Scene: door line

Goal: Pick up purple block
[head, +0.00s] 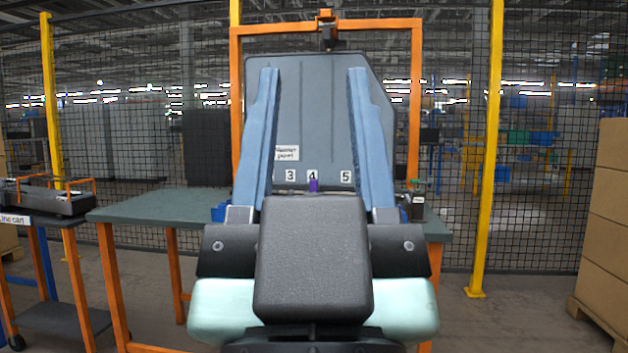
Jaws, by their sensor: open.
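A small purple block (313,186) stands upright on the green-grey workbench (160,203), just below the number 4 label. Its lower end is hidden behind the dark body of my gripper. My gripper (313,75) fills the middle of the head view, with its two long blue fingers spread wide apart. It is open, with nothing between the fingers at their tips. The block shows in the gap between the fingers, but farther off, and they do not touch it.
A grey door panel (318,120) with labels 3, 4 and 5 hangs in an orange frame (236,110) behind the bench. Small items (416,188) stand right of my gripper. A line cart (50,222) is at left, stacked boxes (605,210) at right. Mesh fencing closes the back.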

